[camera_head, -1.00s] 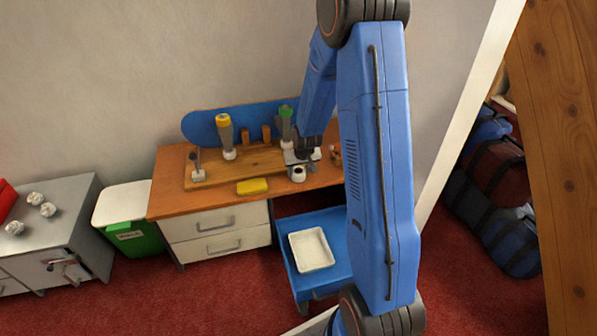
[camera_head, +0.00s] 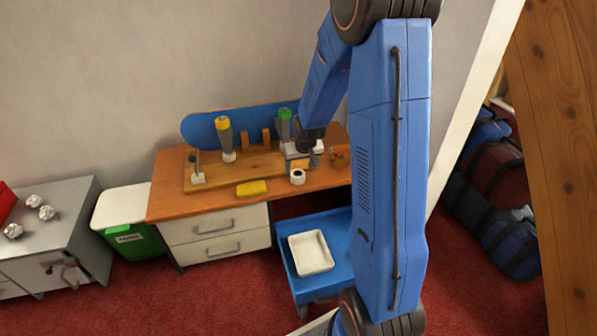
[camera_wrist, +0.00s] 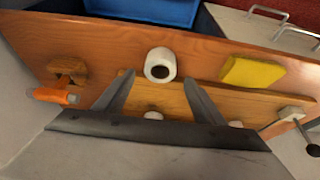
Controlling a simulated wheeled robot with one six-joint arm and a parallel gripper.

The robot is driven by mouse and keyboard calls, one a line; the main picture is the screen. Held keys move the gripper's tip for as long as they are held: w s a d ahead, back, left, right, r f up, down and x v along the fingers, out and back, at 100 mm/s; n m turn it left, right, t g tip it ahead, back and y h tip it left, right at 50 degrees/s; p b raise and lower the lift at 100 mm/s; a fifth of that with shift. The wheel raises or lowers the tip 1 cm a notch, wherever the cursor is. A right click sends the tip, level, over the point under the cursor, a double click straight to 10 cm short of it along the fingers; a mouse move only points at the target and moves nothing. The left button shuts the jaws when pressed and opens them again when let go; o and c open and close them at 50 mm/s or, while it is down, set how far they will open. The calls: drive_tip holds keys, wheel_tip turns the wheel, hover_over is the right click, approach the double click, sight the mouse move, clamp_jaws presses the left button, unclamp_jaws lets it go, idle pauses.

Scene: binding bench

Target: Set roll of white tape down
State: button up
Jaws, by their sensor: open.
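The roll of white tape (camera_head: 297,177) stands on the wooden bench top, near its front edge and to the right of the yellow sponge-like block. It also shows in the wrist view (camera_wrist: 160,65), with its dark core facing the camera. My gripper (camera_head: 308,160) is just behind and above the roll in the head view. In the wrist view my gripper (camera_wrist: 157,78) has its two fingers spread wide. The roll lies beyond the fingertips, between their lines, and nothing is held.
The yellow block (camera_head: 252,188) lies on the bench (camera_head: 215,205). A wooden board (camera_head: 255,166) carries bottles with a yellow cap (camera_head: 223,123) and a green cap (camera_head: 285,114). A blue cart with a white tray (camera_head: 311,253) stands in front. An orange-handled tool (camera_wrist: 55,96) lies on the bench.

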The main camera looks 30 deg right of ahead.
drive_tip(key=s+a+r+n, duration=0.1)
drive_tip(key=s+a+r, duration=0.3)
drive_tip(key=s+r, duration=0.5)
drive_tip(key=s+a+r, duration=0.4)
drive_tip(key=s+r, duration=0.4)
drive_tip(key=r, duration=0.3)
drive_tip(key=s+a+r, duration=0.2)
drive_tip(key=s, duration=0.8)
drive_tip(key=s+a+r+n, duration=0.1)
drive_tip(key=s+r, duration=0.1)
drive_tip(key=s, duration=0.7)
drive_tip(key=shift+s+a+r+y, duration=0.3)
drive_tip(key=shift+s+a+y, duration=0.05)
drive_tip(key=shift+a+y, duration=0.05)
